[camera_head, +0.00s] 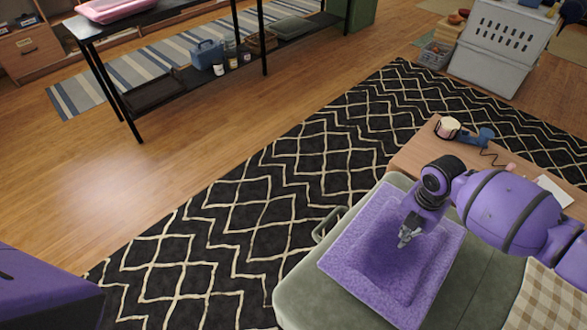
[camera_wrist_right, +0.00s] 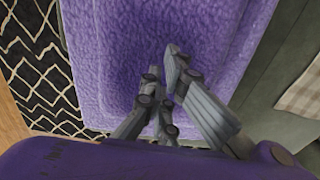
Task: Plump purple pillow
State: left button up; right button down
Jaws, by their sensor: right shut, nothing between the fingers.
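My right gripper (camera_head: 404,241) points down over the pillow's middle, shut and empty. In the right wrist view the fingers (camera_wrist_right: 163,75) sit close together against the pillow (camera_wrist_right: 222,35), which fills most of the frame. I cannot tell for sure whether the fingertips press into the cloth. My left gripper is not in view.
A wooden side table (camera_head: 412,157) with a blue phone-like object (camera_head: 476,136) stands behind the sectional. A checked blanket (camera_head: 548,302) lies at the lower right. A patterned black rug (camera_head: 235,215) covers the floor. A black metal shelf table (camera_head: 92,30) stands at the upper left.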

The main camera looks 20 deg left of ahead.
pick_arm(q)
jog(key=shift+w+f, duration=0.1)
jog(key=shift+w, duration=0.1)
pick_arm(e)
jog(key=shift+f, duration=0.2)
pick_arm(q)
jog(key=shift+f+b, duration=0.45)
jog(key=shift+b, duration=0.1)
pick_arm(e)
jog(key=shift+f, duration=0.9)
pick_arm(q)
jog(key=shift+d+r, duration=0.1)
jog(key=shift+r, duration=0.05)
pick_arm(e)
jog(key=shift+r+p, duration=1)
jog(key=shift+r, duration=0.05)
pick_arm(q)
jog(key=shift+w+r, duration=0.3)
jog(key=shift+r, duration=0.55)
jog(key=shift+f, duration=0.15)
pick_arm(e)
jog(key=shift+f, duration=0.2)
pick_arm(q)
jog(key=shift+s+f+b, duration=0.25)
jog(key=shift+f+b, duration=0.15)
jog(key=shift+b, duration=0.2)
pick_arm(e)
jog(key=shift+f, duration=0.8)
